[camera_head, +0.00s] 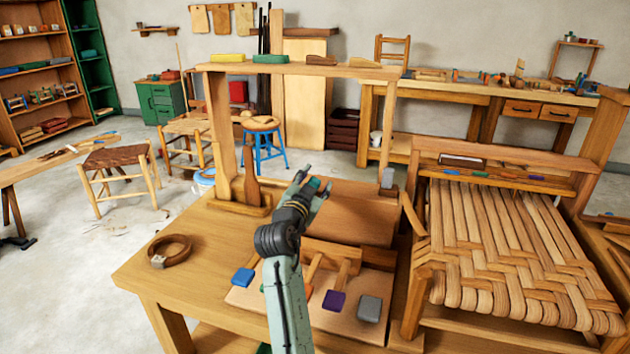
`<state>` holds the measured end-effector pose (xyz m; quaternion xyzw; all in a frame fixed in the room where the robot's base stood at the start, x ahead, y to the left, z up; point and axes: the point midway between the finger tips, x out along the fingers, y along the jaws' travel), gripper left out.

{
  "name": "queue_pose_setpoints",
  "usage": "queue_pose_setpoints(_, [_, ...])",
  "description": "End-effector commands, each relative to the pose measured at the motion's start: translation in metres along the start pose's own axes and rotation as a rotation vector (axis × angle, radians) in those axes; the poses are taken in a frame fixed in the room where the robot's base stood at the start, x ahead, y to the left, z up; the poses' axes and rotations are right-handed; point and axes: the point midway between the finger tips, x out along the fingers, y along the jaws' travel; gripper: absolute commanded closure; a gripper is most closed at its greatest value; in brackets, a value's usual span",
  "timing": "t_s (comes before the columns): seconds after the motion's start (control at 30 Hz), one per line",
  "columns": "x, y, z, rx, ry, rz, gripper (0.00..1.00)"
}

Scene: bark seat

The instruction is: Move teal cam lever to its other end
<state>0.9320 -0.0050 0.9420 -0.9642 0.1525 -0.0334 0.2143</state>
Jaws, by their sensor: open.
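My gripper (318,190) is open, above the brown board on the wooden bench, pointing away to the upper right. A small teal patch shows at its fingertips; I cannot tell whether it is the teal cam lever or part of my gripper. On the pale panel (240,298) at the bench front are coloured pieces: a blue one (242,277), a purple one (333,301) and a grey one (369,308). Slivers of green and orange show beside my arm, which hides much of the panel's middle. No teal lever can be clearly made out.
A wooden upright frame (222,120) with a top shelf stands at the back of the bench. A brown strap coil (170,250) lies on the bench's left. A woven bark seat (500,245) stands close on the right. The bench's left top is mostly clear.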

Motion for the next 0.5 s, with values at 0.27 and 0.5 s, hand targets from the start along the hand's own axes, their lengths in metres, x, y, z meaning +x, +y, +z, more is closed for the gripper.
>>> queue_pose_setpoints(0.27, [-0.0003,-0.0001,0.0000,0.000,0.000,0.000,0.61])
queue_pose_setpoints(0.5, [-0.0004,-0.0002,-0.0001,0.000,0.000,0.000,0.77])
